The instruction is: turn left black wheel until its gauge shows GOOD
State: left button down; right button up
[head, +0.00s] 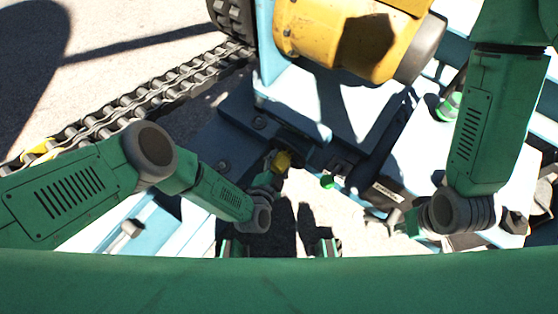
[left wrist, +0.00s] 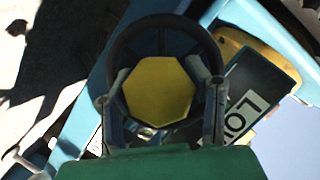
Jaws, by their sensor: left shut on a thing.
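My left gripper (left wrist: 161,78) is shut on this wheel, one finger on each side of the hub. In the head view the yellow hub (head: 283,160) shows just beyond my left gripper (head: 272,178), and the wheel is mostly in shadow.
A yellow drum (head: 335,35) on a blue frame (head: 300,110) stands behind the wheel. A heavy chain (head: 150,95) runs diagonally at the left. A small green piece (head: 327,182) lies between my grippers. Pale ground shows at the upper left.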

aim_at(278, 170)
pick_arm(q)
jog(key=shift+d+r, duration=0.1)
jog(key=shift+d, duration=0.25)
jog(key=c, duration=0.9)
grip_release()
jog(key=shift+o, duration=0.7)
jog(key=shift+a, duration=0.1)
jog(key=v, duration=0.7)
jog(key=shift+s, duration=0.2)
